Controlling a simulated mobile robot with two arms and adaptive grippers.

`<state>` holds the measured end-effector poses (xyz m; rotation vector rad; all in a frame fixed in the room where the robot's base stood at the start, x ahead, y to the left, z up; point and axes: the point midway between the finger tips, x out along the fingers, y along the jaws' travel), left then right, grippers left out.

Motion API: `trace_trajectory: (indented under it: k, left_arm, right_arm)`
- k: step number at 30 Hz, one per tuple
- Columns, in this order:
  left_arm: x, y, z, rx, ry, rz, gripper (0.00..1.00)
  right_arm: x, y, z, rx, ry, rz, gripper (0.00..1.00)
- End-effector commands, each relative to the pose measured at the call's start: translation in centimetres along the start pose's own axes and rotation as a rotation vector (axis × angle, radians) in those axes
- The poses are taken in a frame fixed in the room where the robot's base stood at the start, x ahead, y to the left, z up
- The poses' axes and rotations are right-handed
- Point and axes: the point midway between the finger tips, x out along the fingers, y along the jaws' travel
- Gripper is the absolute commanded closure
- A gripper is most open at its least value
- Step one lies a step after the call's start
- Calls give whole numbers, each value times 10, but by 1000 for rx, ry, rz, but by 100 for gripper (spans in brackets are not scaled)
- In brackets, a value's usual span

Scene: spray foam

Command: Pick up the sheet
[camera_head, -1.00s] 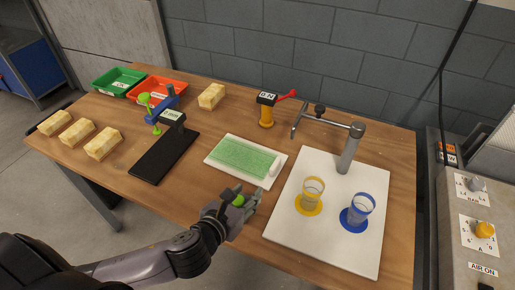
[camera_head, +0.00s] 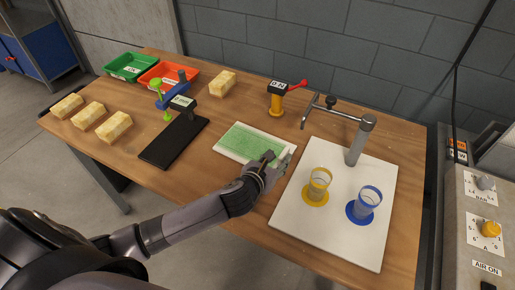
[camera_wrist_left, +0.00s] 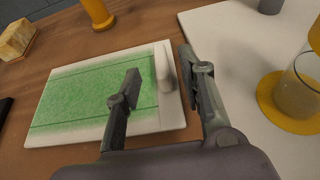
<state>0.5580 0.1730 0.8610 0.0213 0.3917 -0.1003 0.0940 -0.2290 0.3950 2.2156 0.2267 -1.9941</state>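The sheet is a flat white board with a green speckled top (camera_head: 246,142), lying on the wooden table. In the left wrist view the sheet (camera_wrist_left: 75,100) fills the left half, with a white roll-like raised piece (camera_wrist_left: 165,68) along its right end. My left gripper (camera_head: 278,158) is over the right end of the sheet. In the wrist view its two fingers (camera_wrist_left: 160,65) are wide apart, one over the green area and one beyond the right edge, with the raised piece between them. It holds nothing. My right gripper is not in view.
A white board (camera_head: 290,220) to the right carries a yellow-based cup (camera_head: 318,183), a blue-based cup (camera_head: 367,203) and a metal tap-like arm (camera_head: 358,142). A black-based stand (camera_head: 170,148) is left of the sheet. A yellow post with a red lever (camera_head: 277,100) stands behind it.

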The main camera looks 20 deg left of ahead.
Motion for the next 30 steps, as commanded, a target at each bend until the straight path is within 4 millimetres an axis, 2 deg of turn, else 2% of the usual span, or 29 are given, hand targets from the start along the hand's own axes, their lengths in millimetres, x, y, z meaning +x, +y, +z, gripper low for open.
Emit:
trace_trajectory:
  k: [3,6,16,30]
  left_arm:
    - [21,0,1,-4,-1,1,63]
    - [33,0,1,-2,-1,1,63]
    - [39,0,0,-1,-1,-1,64]
    - [39,0,0,-1,0,-1,95]
  right_arm:
    - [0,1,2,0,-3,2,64]
    - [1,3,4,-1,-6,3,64]
    - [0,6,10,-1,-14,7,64]
    - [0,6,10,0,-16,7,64]
